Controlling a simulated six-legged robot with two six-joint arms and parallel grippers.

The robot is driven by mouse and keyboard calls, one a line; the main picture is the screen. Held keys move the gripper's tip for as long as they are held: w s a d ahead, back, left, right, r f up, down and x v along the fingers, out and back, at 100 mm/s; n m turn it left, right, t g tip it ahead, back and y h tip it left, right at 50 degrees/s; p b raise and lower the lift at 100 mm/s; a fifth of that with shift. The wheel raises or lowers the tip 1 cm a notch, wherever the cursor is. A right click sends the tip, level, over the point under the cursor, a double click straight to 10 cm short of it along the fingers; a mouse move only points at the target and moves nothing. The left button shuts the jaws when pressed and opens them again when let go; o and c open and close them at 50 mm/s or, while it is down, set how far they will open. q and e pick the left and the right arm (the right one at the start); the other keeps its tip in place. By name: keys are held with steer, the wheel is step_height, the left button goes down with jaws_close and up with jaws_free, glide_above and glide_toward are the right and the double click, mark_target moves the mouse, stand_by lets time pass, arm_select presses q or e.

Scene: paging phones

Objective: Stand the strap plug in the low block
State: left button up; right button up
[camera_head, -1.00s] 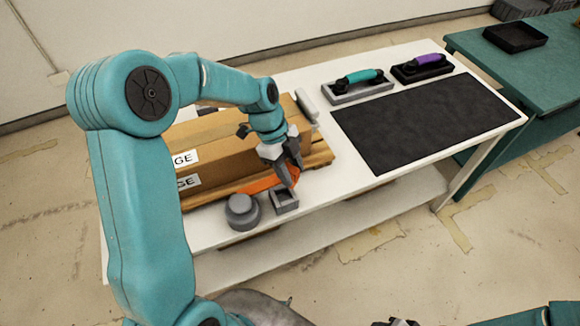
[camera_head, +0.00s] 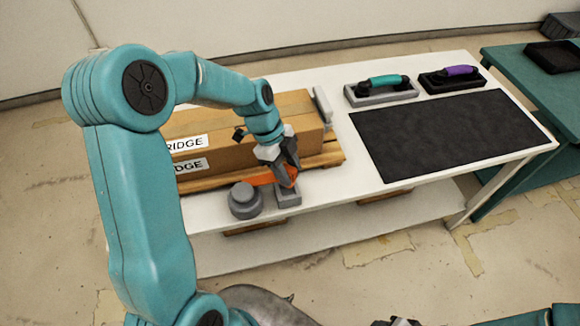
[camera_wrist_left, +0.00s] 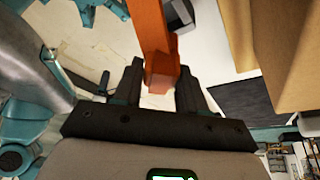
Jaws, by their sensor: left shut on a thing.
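The low block (camera_head: 288,199) is a small grey block near the table's front edge. Its top is largely hidden by my left gripper (camera_head: 289,176), which points down just above it. The gripper is shut on the orange strap plug (camera_head: 284,178), with an orange strap (camera_head: 262,177) running left from it. I cannot tell whether the plug's lower end is inside the block. In the left wrist view the orange strap (camera_wrist_left: 152,35) runs up from between the fingers. A dark part at the head view's bottom edge seems to be my right gripper (camera_head: 397,322), mostly cut off.
A round grey knobbed piece (camera_head: 245,202) stands close left of the block. Cardboard boxes (camera_head: 225,146) on a wooden pallet (camera_head: 330,155) lie behind. A black mat (camera_head: 450,135) and teal- and purple-handled tools in trays (camera_head: 381,92) (camera_head: 452,80) are right. White table is clear between.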

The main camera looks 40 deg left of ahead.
arm_select(q)
steer(key=f, duration=0.1)
steer(key=f+b, duration=0.1)
steer(key=f, duration=0.1)
steer(key=shift+s+a+f+b, duration=0.15)
steer(key=shift+a+f+b, duration=0.05)
steer(key=shift+a+b, duration=0.1)
steer(key=shift+d+f, duration=0.15)
steer(key=shift+f, duration=0.1)
steer(key=shift+d+f, duration=0.1)
steer(key=shift+f, duration=0.1)
jaws_close()
steer(key=shift+s+f, duration=0.1)
